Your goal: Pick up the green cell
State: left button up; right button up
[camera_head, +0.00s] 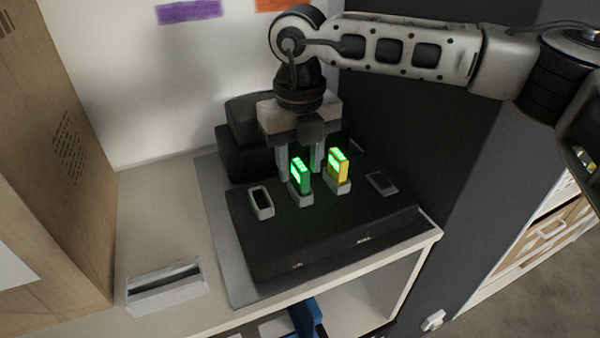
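The green cell (302,178) stands upright in a light-framed slot on the black charger block (275,245), its lit face glowing green. A yellow cell (341,172) with a green-lit face stands in the slot just to its right. My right gripper (300,173) points down over the charger, with its two grey fingers apart. The fingers are at or just behind the green cell, one towards each side; I cannot tell whether they touch it. My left gripper is not in view.
Two slots, one at the left (261,202) and one at the right (381,183), look empty. A grey holder (166,287) lies on the white shelf at front left. A cardboard carton (50,150) stands at the left. A dark panel (440,130) rises at the right.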

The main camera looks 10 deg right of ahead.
jog(key=shift+f, duration=0.8)
grip_shut()
jog(key=shift+r, duration=0.15)
jog(key=shift+r, duration=0.65)
jog(key=s+a+r+b, duration=0.3)
jog(key=s+a+r, duration=0.4)
jog(key=a+r, duration=0.4)
jog(key=shift+a+r, duration=0.25)
jog(key=shift+a, duration=0.25)
